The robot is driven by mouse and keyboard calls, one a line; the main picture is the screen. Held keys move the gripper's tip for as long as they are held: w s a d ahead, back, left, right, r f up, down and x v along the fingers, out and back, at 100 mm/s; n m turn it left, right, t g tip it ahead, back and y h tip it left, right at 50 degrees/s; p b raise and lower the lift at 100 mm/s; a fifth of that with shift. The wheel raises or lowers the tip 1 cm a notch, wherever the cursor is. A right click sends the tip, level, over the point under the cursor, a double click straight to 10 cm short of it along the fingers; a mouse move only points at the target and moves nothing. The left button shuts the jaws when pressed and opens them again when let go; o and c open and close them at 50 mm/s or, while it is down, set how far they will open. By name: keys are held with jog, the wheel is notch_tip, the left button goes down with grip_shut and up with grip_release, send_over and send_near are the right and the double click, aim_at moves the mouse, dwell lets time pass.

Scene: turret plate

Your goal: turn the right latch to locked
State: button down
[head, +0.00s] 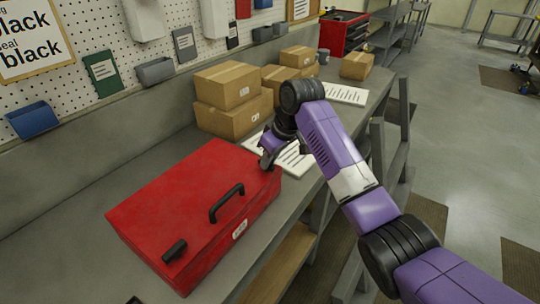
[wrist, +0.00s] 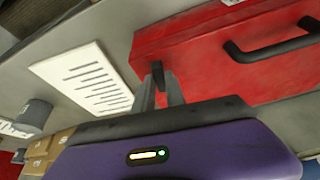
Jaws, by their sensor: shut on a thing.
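A red case (head: 190,205) with a black handle (head: 227,203) lies on the grey workbench. The left latch (head: 174,250) is a black bar near the case's front left corner. My gripper (head: 267,161) is at the case's right end. In the wrist view my gripper (wrist: 163,92) has its fingers closed around the dark right latch (wrist: 158,70), at the edge of the red case (wrist: 205,38). The fingers hide part of this latch, and its exact angle is hard to tell. In the head view my gripper covers it.
Cardboard boxes (head: 234,100) stand on the bench behind the case. A printed sheet (head: 290,158) lies beside my gripper, and another sheet (head: 345,94) lies farther back. A pegboard wall (head: 95,50) borders the bench on the left.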

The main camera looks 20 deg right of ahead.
jog(key=m+p, duration=0.1)
jog(key=m+h+p, duration=0.1)
jog(key=m, duration=0.1)
jog(key=shift+s+a+r, duration=0.1)
jog(key=shift+a, duration=0.25)
jog(key=m+h, duration=0.2)
jog(key=m, duration=0.3)
jog(key=shift+a+p, duration=0.2)
jog(key=shift+p, duration=0.1)
jog(key=m+h, duration=0.1)
jog(key=m, duration=0.1)
jog(key=m+h, duration=0.1)
jog(key=m, duration=0.2)
jog(key=shift+a+g, duration=0.15)
jog(key=shift+g, duration=0.15)
jog(key=shift+w+m+g+h+b, duration=0.2)
jog(key=shift+m+g+h+b, duration=0.2)
jog(key=shift+m, duration=1.3)
jog(key=c, duration=1.4)
grip_release()
jog(key=shift+b+v, duration=1.05)
jog(key=shift+v, duration=2.85)
jog(key=shift+s, duration=0.1)
